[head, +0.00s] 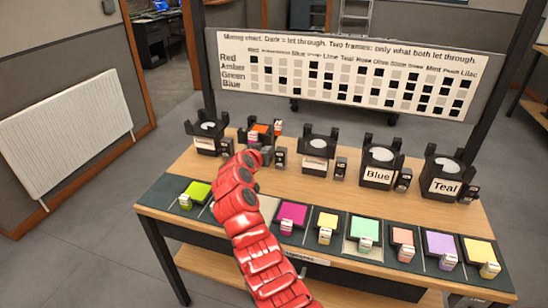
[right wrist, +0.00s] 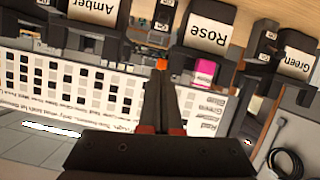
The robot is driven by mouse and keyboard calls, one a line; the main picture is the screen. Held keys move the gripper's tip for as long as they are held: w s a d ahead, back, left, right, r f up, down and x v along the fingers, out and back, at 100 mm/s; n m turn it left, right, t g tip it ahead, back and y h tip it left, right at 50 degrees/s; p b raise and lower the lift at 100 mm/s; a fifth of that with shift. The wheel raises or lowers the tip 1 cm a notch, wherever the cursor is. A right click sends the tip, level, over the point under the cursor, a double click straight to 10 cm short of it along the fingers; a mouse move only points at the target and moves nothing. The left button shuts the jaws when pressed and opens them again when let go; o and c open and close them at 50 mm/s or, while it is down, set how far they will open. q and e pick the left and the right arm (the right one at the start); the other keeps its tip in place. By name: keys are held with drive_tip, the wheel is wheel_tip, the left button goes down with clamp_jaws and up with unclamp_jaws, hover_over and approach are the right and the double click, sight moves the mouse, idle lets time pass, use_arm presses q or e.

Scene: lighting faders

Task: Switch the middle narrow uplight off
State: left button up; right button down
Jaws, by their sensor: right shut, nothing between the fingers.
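Several black uplights stand in a row at the back of the bench, each with a small switch box at its side. In the right wrist view, upside down, labels read Amber (right wrist: 90,12), Rose (right wrist: 208,30) and Green (right wrist: 297,62). In the head view the ones at the right read Blue (head: 379,168) and Teal (head: 446,178); another uplight (head: 317,155) stands left of Blue. I cannot tell which are narrow. My right gripper (right wrist: 161,78) is shut and empty, near the Rose uplight; contact with a switch is unclear. My left gripper is not seen.
Coloured filter frames lie along the front strip, including magenta (head: 292,216), mint (head: 365,231) and lilac (head: 440,244). A mixing chart (head: 340,75) stands behind the uplights. My right arm crosses the strip and hides part of the bench.

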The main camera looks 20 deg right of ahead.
hover_over(278, 160)
drive_tip(key=a, duration=0.2)
wheel_tip(278, 160, down, 2)
drive_tip(key=f, duration=0.2)
drive_tip(key=s+f, duration=0.1)
drive_tip(key=f, duration=0.1)
drive_tip(key=shift+d+f, duration=0.1)
drive_tip(key=shift+s, duration=0.1)
drive_tip(key=f+b, duration=0.1)
drive_tip(key=b, duration=0.3)
drive_tip(key=s+f+b, duration=0.1)
drive_tip(key=b, duration=0.3)
drive_tip(key=a+f+t+b, duration=0.1)
drive_tip(key=b, duration=0.4)
drive_tip(key=shift+s+f+h, duration=0.15)
drive_tip(key=shift+f+h, duration=0.15)
drive_tip(key=shift+h, duration=0.1)
drive_tip(key=shift+r, duration=0.2)
